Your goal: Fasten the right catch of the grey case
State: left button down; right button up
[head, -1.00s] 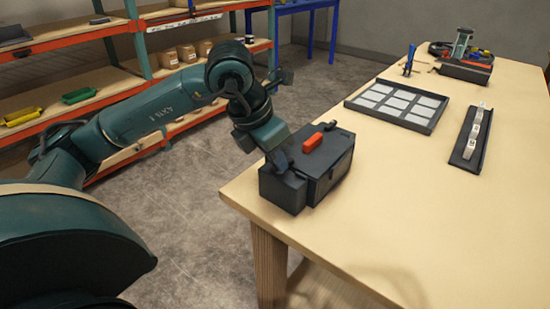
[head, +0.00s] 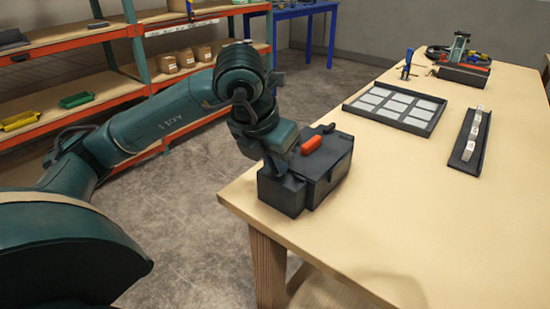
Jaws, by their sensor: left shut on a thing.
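The dark grey case (head: 322,177) sits near the left corner of the workbench, lid down, with an orange-red piece (head: 312,145) on top that looks like a handle. My left gripper (head: 276,160) is at the left side of the case, close against it, and is shut on a part there. The fingertips and the part between them are mostly hidden by my wrist and too small to make out. I cannot tell the state of the right catch. My right gripper is not in view.
The workbench (head: 400,210) is clear in front and to the right of the case. A tray of pale cards (head: 398,124), a narrow dark holder (head: 468,158) and tools (head: 460,70) lie farther back. Orange shelving (head: 120,90) stands behind my left arm.

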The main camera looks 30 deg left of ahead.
pick_arm(q)
jog(key=c, duration=1.5)
grip_release()
jog(key=shift+o, duration=0.2)
jog(key=p+v, duration=0.2)
jog(key=v, duration=1.1)
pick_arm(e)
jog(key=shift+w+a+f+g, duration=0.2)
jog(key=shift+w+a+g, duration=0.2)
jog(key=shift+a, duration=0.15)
pick_arm(q)
jog(key=shift+r, duration=0.1)
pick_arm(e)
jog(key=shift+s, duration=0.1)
